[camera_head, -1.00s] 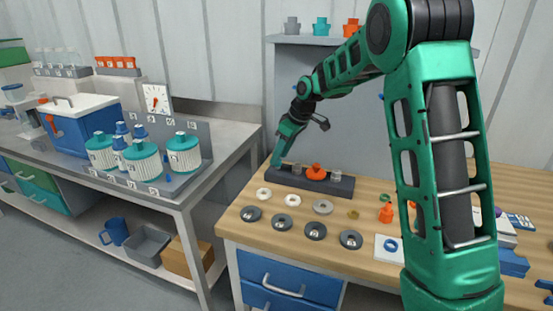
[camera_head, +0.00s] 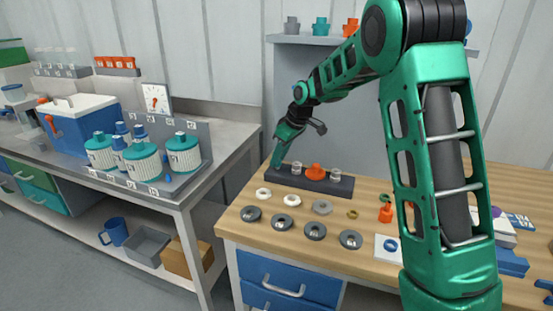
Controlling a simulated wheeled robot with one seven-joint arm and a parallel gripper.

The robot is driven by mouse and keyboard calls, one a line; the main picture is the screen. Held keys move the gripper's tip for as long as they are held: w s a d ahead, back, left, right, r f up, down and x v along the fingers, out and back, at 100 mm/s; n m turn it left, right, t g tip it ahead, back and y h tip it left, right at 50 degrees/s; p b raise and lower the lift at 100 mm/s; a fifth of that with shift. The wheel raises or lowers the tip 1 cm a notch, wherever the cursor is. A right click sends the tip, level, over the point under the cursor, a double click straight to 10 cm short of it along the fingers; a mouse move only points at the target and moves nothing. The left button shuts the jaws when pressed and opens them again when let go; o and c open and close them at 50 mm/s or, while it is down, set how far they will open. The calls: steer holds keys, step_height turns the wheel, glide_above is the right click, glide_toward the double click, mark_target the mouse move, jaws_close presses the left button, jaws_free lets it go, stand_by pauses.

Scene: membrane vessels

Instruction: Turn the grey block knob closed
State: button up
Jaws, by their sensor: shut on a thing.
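A dark grey block (camera_head: 334,187) lies at the back left of the wooden bench. An orange knob (camera_head: 315,172) sits on its middle, with a small pale cylinder (camera_head: 297,168) to the left and another (camera_head: 335,175) to the right. My gripper (camera_head: 276,163) points down at the block's left end, its fingers low and close together. The grey knob is not clearly visible; the fingers cover that end of the block, so its angle cannot be read.
Several rings and dark discs (camera_head: 282,222) lie on the bench in front of the block. A small orange bottle (camera_head: 385,213) and a white card with a blue ring (camera_head: 389,247) are to the right. A shelf (camera_head: 300,40) stands behind. A grey side bench (camera_head: 225,145) is on the left.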

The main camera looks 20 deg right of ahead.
steer(key=shift+r, duration=0.1)
steer(key=m+t+h, duration=0.1)
steer(key=m, duration=0.3)
steer(key=shift+a, duration=0.1)
steer(key=m+h, duration=0.2)
steer(key=m, duration=0.2)
steer(key=shift+a+m, duration=0.1)
steer(key=shift+m, duration=0.3)
steer(key=m+h, duration=0.2)
steer(key=m, duration=0.2)
steer(key=shift+a, duration=0.2)
steer(key=m+g+h, duration=0.1)
steer(key=m, duration=0.3)
steer(key=shift+w+a, duration=0.15)
steer(key=shift+m, duration=0.5)
steer(key=o, duration=1.1)
steer(key=shift+a, duration=0.1)
steer(key=shift+c, duration=0.2)
